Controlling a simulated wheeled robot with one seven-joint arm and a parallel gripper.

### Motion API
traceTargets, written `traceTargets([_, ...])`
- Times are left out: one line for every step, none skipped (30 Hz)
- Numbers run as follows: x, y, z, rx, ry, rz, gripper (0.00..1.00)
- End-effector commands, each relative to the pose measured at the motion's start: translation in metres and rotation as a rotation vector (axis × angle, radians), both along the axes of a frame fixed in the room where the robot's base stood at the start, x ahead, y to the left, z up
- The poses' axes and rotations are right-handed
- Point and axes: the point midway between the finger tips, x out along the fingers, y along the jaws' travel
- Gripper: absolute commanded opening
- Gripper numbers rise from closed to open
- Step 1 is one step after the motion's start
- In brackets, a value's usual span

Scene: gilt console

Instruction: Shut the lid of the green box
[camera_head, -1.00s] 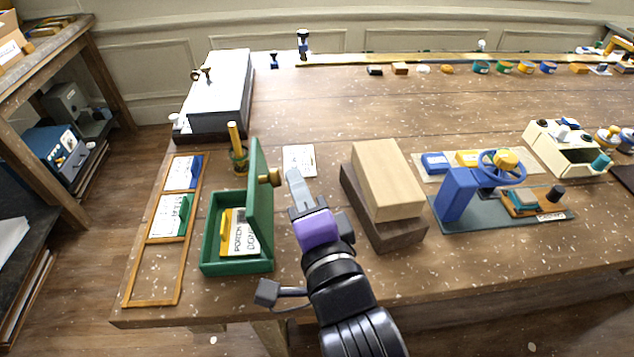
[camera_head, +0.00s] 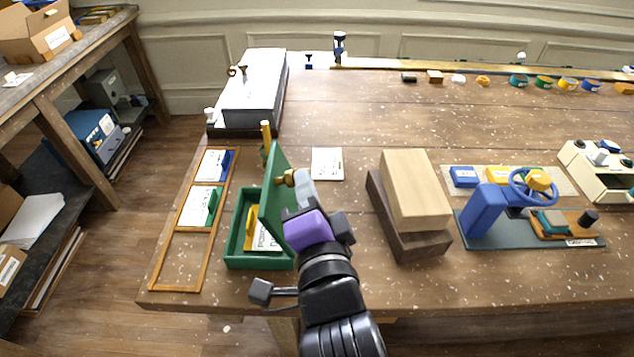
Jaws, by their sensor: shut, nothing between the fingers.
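The green box (camera_head: 235,246) stands near the front left of the table, with a card and a yellow piece (camera_head: 250,228) inside. A brass knob (camera_head: 287,178) is on the lid's right-hand face. My gripper (camera_head: 301,190) is shut and empty, at the right of the lid by the knob. It appears to be against the lid, but I cannot tell for sure where it touches. It hides the lower right of the lid.
A wooden frame (camera_head: 160,263) with cards lies left of the box. A white card (camera_head: 327,163) lies behind my gripper, and stacked wooden blocks (camera_head: 415,190) stand to the right.

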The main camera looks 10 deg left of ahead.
Motion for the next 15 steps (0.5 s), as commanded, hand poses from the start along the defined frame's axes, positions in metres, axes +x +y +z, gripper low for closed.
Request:
traceTargets([-0.001,0.006,0.004,-0.040,-0.011,0.000,0.00])
traceTargets([-0.002,0.010,0.004,-0.067,-0.018,0.002,0.00])
traceTargets([-0.003,0.014,0.004,-0.105,-0.025,0.001,0.00])
traceTargets([-0.004,0.018,0.004,-0.132,-0.032,0.002,0.00])
traceTargets([-0.005,0.021,0.004,-0.160,-0.039,0.002,0.00])
traceTargets([-0.006,0.025,0.004,-0.197,-0.048,0.002,0.00])
traceTargets([-0.007,0.029,0.004,-0.226,-0.055,0.002,0.00])
traceTargets([-0.007,0.032,0.003,-0.253,-0.061,0.002,0.00])
traceTargets([-0.009,0.037,0.002,-0.291,-0.069,0.003,0.00])
traceTargets([-0.009,0.040,0.002,-0.318,-0.077,0.002,0.00])
traceTargets([-0.010,0.043,0.001,-0.346,-0.084,0.002,0.00])
traceTargets([-0.011,0.048,0.000,-0.383,-0.093,0.001,0.00])
traceTargets([-0.012,0.051,-0.001,-0.411,-0.099,0.002,0.00])
traceTargets([-0.013,0.054,-0.002,-0.439,-0.105,0.002,0.00])
traceTargets([-0.014,0.058,-0.003,-0.475,-0.114,0.002,0.00])
